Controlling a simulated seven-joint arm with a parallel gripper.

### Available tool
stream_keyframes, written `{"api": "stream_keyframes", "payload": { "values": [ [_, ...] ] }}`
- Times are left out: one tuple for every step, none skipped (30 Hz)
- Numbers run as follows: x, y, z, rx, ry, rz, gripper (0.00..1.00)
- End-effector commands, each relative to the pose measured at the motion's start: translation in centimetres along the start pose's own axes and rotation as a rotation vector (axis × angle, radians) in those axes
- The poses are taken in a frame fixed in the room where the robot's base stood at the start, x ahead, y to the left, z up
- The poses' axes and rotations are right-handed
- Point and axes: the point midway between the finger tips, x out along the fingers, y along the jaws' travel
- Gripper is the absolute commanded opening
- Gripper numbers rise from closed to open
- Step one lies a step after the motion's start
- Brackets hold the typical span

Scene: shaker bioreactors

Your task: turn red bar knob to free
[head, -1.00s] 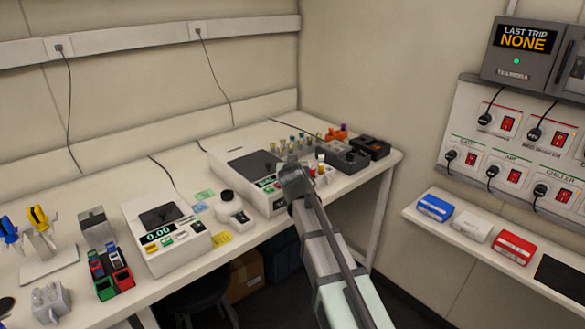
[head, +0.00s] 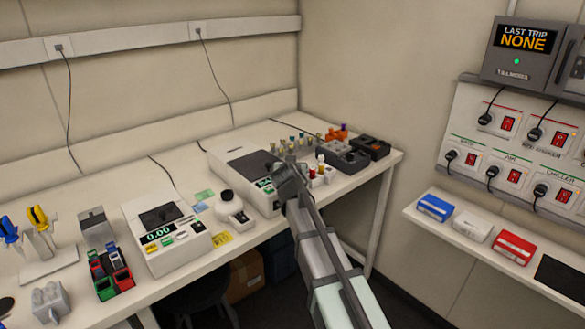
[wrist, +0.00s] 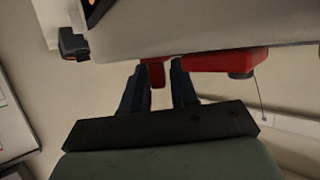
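My gripper (wrist: 160,80) shows in the wrist view as two dark fingers, apart, at the lower edge of a pale device (wrist: 190,30). A short red piece (wrist: 157,74) shows in the gap between the fingers; a sliver of space shows on its right, and I cannot tell whether it touches the left finger. A longer red bar (wrist: 225,60) with a dark end lies right of the fingers. I cannot tell which red part is the bar knob. In the head view my gripper (head: 284,178) is in front of a white bench shaker (head: 225,160) and hides part of its front.
Small bottles and colored caps (head: 318,172) stand right of my gripper, beside black trays (head: 345,158). A white unit reading 0.00 (head: 180,255) stands to the left. A panel with red switches (head: 508,125) is on the right wall, above a shelf (head: 465,260).

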Motion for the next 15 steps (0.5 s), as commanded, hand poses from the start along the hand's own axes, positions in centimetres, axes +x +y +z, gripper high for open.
{"api": "stream_keyframes", "payload": {
  "values": [
    [0.0,0.0,0.0,0.000,0.000,0.000,0.33],
    [0.0,0.0,0.0,0.000,0.001,0.000,0.36],
    [0.0,0.0,0.0,0.000,0.001,0.000,0.39],
    [0.0,0.0,0.0,0.000,0.001,0.000,0.39],
    [0.0,0.0,0.0,0.000,0.001,0.000,0.39],
    [0.0,0.0,0.0,0.000,0.001,-0.001,0.39],
    [0.0,0.0,0.0,0.000,0.001,-0.001,0.39],
    [0.0,0.0,-0.1,0.000,0.001,-0.001,0.39],
    [0.0,0.0,-0.1,0.000,0.001,-0.001,0.39],
    [0.0,0.0,-0.1,0.000,0.001,-0.001,0.39],
    [-0.1,0.0,-0.1,0.000,0.002,-0.001,0.39],
    [-0.3,0.0,0.0,0.000,0.002,-0.001,0.39],
    [-0.5,0.0,0.0,0.000,0.002,-0.001,0.39],
    [-0.7,0.0,0.0,0.000,0.002,-0.001,0.39],
    [-1.1,0.0,0.0,0.000,0.002,-0.001,0.39]
  ]
}}
